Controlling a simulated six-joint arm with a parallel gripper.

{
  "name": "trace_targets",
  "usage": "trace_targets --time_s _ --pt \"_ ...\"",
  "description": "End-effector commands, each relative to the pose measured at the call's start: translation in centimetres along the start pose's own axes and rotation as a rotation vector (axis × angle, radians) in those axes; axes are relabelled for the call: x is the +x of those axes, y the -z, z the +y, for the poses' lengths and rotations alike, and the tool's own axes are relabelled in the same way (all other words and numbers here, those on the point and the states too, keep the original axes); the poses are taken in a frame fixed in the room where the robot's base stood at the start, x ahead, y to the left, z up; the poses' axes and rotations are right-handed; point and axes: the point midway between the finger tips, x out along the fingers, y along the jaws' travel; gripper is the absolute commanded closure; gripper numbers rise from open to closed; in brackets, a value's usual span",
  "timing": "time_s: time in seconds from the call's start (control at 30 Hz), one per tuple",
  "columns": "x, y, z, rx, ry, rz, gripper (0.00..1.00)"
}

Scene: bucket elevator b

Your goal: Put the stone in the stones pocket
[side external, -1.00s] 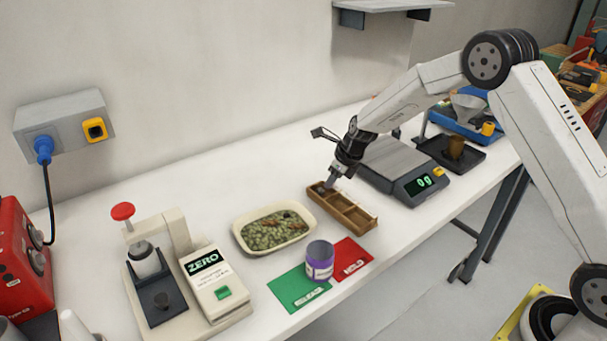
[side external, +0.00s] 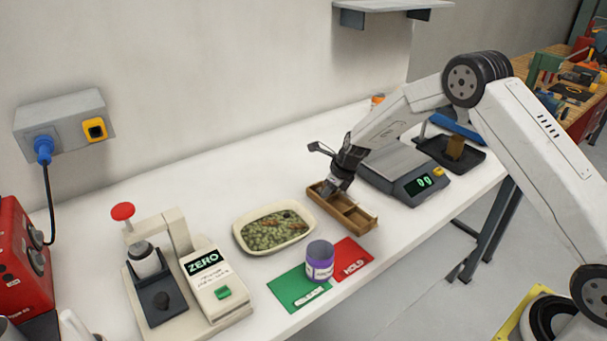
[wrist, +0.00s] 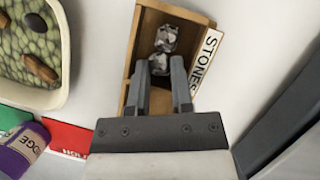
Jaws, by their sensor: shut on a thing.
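A wooden divided box (side external: 360,222) stands on the bench, and its end part fills the wrist view (wrist: 131,60). A white STONES label (wrist: 206,58) is on its right side in the wrist view. My gripper (side external: 331,193) reaches down at the box's left end; its two fingers (wrist: 161,64) are over the compartment beside the label. A grey speckled stone (wrist: 159,64) is between the fingertips. A second grey speckled stone (wrist: 166,37) lies just beyond it in that compartment, touching or nearly so. In the side view the gripper hides the compartment's contents.
A cream tray (side external: 240,243) of green grains with brown pieces is left of the box. A purple-labelled jar (side external: 320,263) stands in front, at the green card (side external: 290,293) and red card (side external: 352,254). A scale (side external: 397,178) stands close behind on the right.

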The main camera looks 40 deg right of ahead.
Motion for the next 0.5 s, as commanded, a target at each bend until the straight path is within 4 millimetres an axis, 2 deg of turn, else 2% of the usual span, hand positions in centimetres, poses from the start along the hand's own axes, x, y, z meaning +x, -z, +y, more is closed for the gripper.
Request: trace_targets --time_s 0.37,0.4,0.43,0.5 --pt "0.37 0.18 0.00 0.000 0.000 0.001 0.96" --pt "0.39 0.19 0.00 -0.001 0.000 0.001 0.66" --pt "0.39 0.19 0.00 -0.001 0.000 0.001 0.58" --pt "0.40 0.22 0.02 -0.001 -0.001 0.002 0.58"
